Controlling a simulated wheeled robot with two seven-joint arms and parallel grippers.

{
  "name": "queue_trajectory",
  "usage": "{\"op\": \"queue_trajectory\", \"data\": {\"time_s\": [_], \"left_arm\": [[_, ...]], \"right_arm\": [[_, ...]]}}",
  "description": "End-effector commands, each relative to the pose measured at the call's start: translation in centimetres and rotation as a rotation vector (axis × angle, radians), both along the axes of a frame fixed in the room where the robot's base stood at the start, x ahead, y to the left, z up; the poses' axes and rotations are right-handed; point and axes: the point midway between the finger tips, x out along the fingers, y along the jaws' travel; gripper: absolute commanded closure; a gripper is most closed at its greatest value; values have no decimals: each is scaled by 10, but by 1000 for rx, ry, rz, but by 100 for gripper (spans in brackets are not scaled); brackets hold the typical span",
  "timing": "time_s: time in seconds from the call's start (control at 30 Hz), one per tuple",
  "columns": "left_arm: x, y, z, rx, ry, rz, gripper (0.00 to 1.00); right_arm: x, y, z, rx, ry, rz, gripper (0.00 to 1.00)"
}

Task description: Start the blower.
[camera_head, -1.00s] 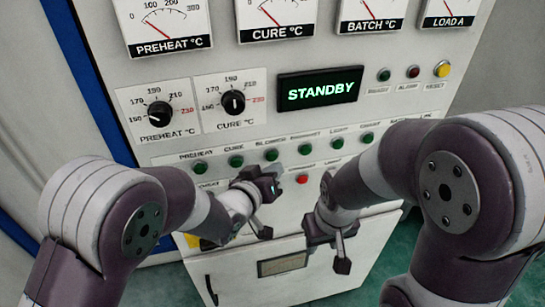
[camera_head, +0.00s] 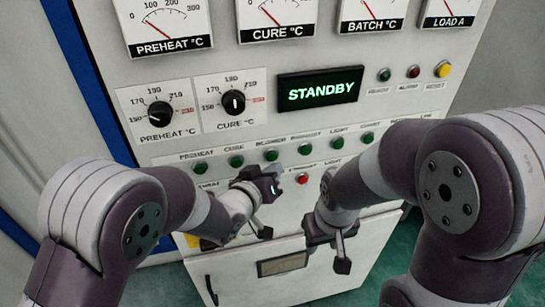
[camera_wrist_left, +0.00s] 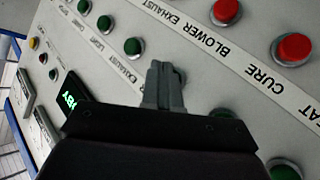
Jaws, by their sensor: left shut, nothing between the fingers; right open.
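The green button under the BLOWER label (camera_head: 271,155) is in the upper row of the white panel. The display (camera_head: 318,88) reads STANDBY. My left gripper (camera_head: 272,184) is shut and empty, just below that button in the head view. In the left wrist view its closed fingertips (camera_wrist_left: 163,75) cover the place in the green row between the EXHAUST button (camera_wrist_left: 133,46) and the CURE button (camera_wrist_left: 223,113). I cannot tell whether they touch the panel. My right gripper (camera_head: 333,246) is open and empty, in front of the panel's lower part.
Other green buttons flank the blower button closely, such as PREHEAT (camera_head: 200,168). A row of red buttons runs below, one showing beside my left gripper (camera_head: 302,179). Two knobs (camera_head: 160,112) and several gauges are higher up. A yellow RESET button (camera_head: 442,69) is at upper right.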

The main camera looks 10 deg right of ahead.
Motion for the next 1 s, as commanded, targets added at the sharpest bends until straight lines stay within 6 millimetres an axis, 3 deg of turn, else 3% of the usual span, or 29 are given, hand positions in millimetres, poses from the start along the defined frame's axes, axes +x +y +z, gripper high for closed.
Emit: {"op": "queue_trajectory", "data": {"time_s": [1.0], "left_arm": [[10,0,0,0,0,0,100]], "right_arm": [[0,0,-4,0,0,0,57]]}}
